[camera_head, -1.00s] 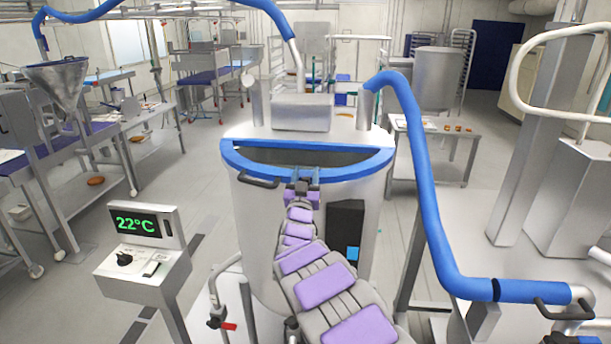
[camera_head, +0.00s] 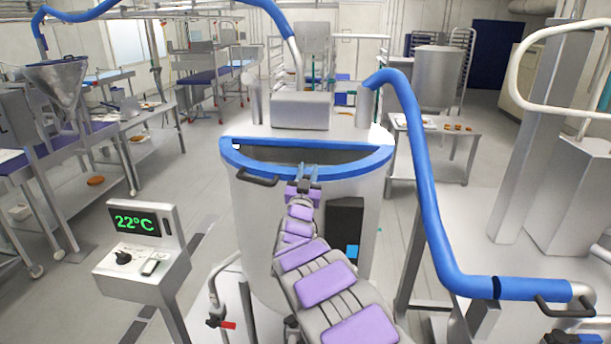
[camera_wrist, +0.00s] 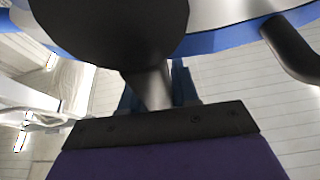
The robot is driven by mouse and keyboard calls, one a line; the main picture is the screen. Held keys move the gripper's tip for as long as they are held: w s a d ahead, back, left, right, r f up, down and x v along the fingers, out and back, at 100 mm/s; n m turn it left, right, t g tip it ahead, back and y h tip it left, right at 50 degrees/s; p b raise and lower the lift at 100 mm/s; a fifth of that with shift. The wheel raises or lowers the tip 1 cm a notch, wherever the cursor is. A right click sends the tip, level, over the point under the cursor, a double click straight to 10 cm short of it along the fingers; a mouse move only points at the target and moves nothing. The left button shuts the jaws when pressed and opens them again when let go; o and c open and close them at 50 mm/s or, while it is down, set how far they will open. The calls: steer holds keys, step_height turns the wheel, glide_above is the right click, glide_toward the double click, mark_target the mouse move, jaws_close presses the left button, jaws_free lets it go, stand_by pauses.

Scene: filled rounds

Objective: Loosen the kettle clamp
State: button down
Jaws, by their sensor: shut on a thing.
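The kettle (camera_head: 265,230) is a large steel drum with a blue rim (camera_head: 345,171), straight ahead in the head view. My gripper (camera_head: 309,172) is at the front of this rim. In the wrist view my gripper (camera_wrist: 156,85) has its blue fingers on either side of a grey stem (camera_wrist: 152,90), shut on it. The stem ends in a large dark round knob (camera_wrist: 110,30), which I take to be the clamp. The knob hides part of the rim. In the head view the clamp is too small and covered to make out.
A black bar handle (camera_head: 258,181) sits on the kettle's front, left of my gripper; it also shows in the wrist view (camera_wrist: 291,50). A control post (camera_head: 140,262) reading 22°C stands at left. A thick blue hose (camera_head: 428,200) runs down on the right.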

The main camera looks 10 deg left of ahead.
steer(key=d+m+h+b, duration=0.1)
steer(key=m, duration=0.2)
steer(key=d+m+h+b, duration=0.1)
steer(key=m, duration=0.1)
steer(key=shift+s+d+f+g+h+b, duration=0.1)
steer(key=shift+d+f+g+h+b, duration=0.15)
steer(key=shift+d+g+h+b, duration=0.1)
steer(key=c, duration=0.9)
jaws_free()
steer(key=shift+s+f, duration=0.1)
steer(key=b+v, duration=0.1)
steer(key=v, duration=1.6)
steer(key=shift+a, duration=0.1)
